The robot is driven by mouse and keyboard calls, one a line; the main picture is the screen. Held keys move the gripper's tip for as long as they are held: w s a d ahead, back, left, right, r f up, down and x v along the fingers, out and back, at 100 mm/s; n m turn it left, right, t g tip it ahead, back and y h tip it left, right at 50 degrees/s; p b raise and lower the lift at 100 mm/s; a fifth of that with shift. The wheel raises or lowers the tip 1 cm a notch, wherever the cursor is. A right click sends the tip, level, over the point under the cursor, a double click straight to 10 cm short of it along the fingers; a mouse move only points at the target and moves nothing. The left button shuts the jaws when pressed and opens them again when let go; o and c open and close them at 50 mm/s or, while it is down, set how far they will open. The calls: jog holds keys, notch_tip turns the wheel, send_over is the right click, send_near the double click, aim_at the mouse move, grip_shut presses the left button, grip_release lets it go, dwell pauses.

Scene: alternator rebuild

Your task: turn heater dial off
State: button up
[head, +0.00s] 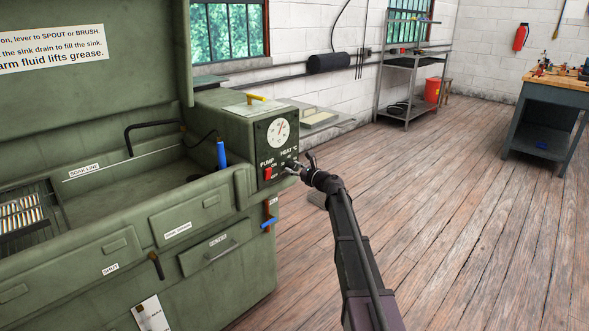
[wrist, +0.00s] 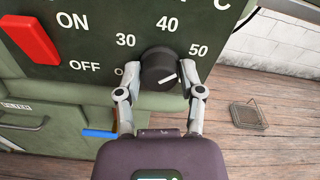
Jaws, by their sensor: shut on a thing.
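The heater dial (wrist: 158,66) is a black round knob on the dark control panel in the wrist view, with a white pointer line on its lower right face. White marks 30, 40 and 50 stand around it, and a partly hidden mark starting with "O" is at its lower left. My gripper (wrist: 163,64) has one finger on each side of the dial and is shut on it. In the head view my gripper (head: 300,170) is at the panel's lower right, where it largely hides the dial.
A red pump switch (wrist: 30,39) with ON and OFF marks is left of the dial. A round white gauge (head: 279,131) is above it. A blue-handled valve (head: 268,223) sits below on the green washer cabinet (head: 225,285). The wooden floor at right is mostly clear.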

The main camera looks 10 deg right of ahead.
jog(key=n, duration=0.5)
jog(key=shift+w, duration=0.2)
jog(key=n, duration=0.4)
jog(key=shift+n, duration=0.4)
jog(key=n, duration=1.3)
jog(key=shift+n, duration=0.3)
jog(key=n, duration=0.3)
jog(key=shift+n, duration=0.4)
jog(key=n, duration=0.6)
jog(key=shift+n, duration=0.3)
